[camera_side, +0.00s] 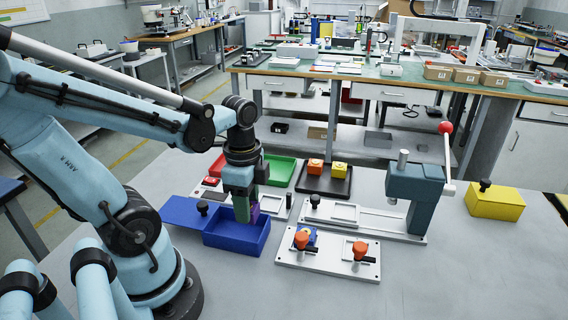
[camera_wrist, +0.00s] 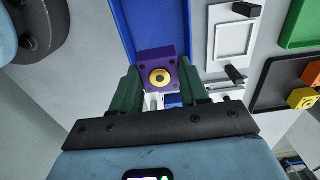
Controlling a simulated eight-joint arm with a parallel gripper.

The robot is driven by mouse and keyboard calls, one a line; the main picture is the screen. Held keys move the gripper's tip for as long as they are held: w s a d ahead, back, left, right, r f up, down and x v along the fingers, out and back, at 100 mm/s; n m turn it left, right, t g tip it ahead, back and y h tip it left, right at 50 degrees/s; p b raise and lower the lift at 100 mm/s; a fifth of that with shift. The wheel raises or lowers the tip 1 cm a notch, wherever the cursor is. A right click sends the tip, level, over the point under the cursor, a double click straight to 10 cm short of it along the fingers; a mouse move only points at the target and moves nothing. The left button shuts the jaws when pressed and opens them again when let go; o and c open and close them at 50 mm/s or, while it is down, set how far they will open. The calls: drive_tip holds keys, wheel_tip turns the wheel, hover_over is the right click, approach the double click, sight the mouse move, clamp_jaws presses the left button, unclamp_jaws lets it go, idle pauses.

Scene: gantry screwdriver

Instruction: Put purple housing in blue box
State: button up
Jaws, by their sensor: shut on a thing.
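The purple housing (camera_wrist: 149,63) is a small block with a yellow ring in its face. My gripper (camera_wrist: 160,78) has its two green fingers shut on it, one on each side. In the side view my gripper (camera_side: 246,212) points down over the blue box (camera_side: 236,241), and a strip of the purple housing (camera_side: 255,211) shows beside the fingers. The blue box is open, with its lid (camera_side: 182,212) laid out to the left. The housing is at the back part of the box opening. I cannot tell whether it touches the box.
A fixture plate with orange-knobbed clamps (camera_side: 325,260) stands right of the box. A lever press (camera_side: 413,195) is farther right. The front table is clear.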

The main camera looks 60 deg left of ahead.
hover_over(251, 238)
drive_tip(key=shift+f, duration=2.35)
drive_tip(key=shift+f, duration=0.7)
idle(0.3)
drive_tip(key=o, duration=1.2)
drive_tip(key=shift+o, duration=0.2)
drive_tip(key=shift+r, duration=4)
drive_tip(key=shift+w+d+r+n+t, duration=0.1)
drive_tip(key=shift+w+d+n+t, duration=0.1)
drive_tip(key=shift+w+n+t, duration=0.15)
drive_tip(key=w+d+r+n+t, duration=0.4)
drive_tip(key=w+d+n+t, duration=0.2)
drive_tip(key=w+n, duration=0.1)
drive_tip(key=shift+n, duration=0.65)
